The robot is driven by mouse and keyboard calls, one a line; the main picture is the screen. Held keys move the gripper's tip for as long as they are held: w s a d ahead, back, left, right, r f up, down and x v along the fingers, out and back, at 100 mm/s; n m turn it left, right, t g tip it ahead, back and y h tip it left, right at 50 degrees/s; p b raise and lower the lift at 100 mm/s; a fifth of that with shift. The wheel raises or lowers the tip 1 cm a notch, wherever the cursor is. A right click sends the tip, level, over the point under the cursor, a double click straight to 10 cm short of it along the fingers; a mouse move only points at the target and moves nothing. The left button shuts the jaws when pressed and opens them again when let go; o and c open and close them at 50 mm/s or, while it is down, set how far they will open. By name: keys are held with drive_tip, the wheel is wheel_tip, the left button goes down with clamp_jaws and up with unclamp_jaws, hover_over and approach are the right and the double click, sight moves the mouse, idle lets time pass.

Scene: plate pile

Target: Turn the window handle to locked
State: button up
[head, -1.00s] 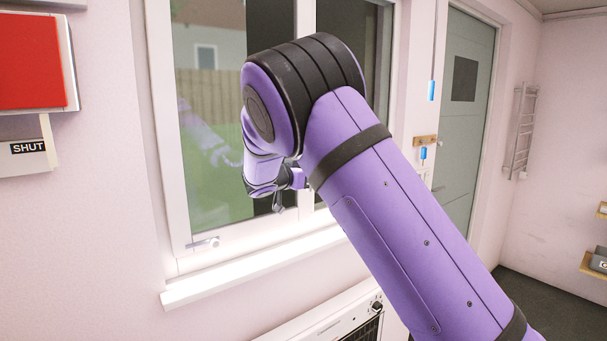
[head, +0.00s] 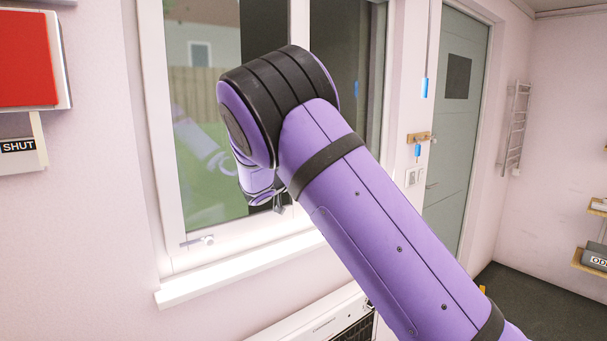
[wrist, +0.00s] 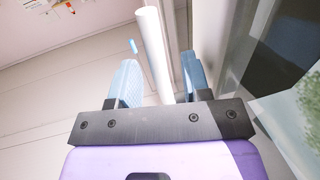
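In the wrist view a white bar (wrist: 154,50), which looks like the window handle, runs between the two light blue fingers of my gripper (wrist: 160,66). The fingers stand apart. In the head view my gripper (head: 279,204) is in front of the window (head: 205,140), mostly hidden by my arm, and the handle is hidden there too. A small pale fitting (head: 198,240) sits on the lower left window frame.
A white sill (head: 235,272) juts out below the window, with a white heater-like unit (head: 325,320) under it. A red panel (head: 25,60) and a "SHUT" label (head: 18,146) are at the left. A blue cord pull (head: 424,87) hangs by the door (head: 455,130).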

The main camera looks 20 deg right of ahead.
drive_tip(key=shift+a, duration=0.1)
drive_tip(key=v, duration=1)
drive_tip(key=shift+s+a, duration=0.2)
drive_tip(key=shift+a, duration=0.1)
drive_tip(key=s+d+r+n+g+y, duration=0.25)
drive_tip(key=s+d+g+y, duration=0.5)
drive_tip(key=s+d, duration=0.95)
drive_tip(key=s+a+n+t+y, duration=0.1)
drive_tip(key=s+a+n+y, duration=0.1)
drive_tip(key=s, duration=0.7)
drive_tip(key=s+a+n+t+y, duration=0.1)
drive_tip(key=s+a+n+y, duration=0.1)
drive_tip(key=s, duration=0.7)
drive_tip(key=s+a+n+t+y, duration=0.2)
drive_tip(key=s+n+y, duration=0.2)
drive_tip(key=s, duration=0.6)
drive_tip(key=shift+a+r+n, duration=0.4)
drive_tip(key=shift+r+n, duration=0.05)
drive_tip(key=shift+n, duration=0.4)
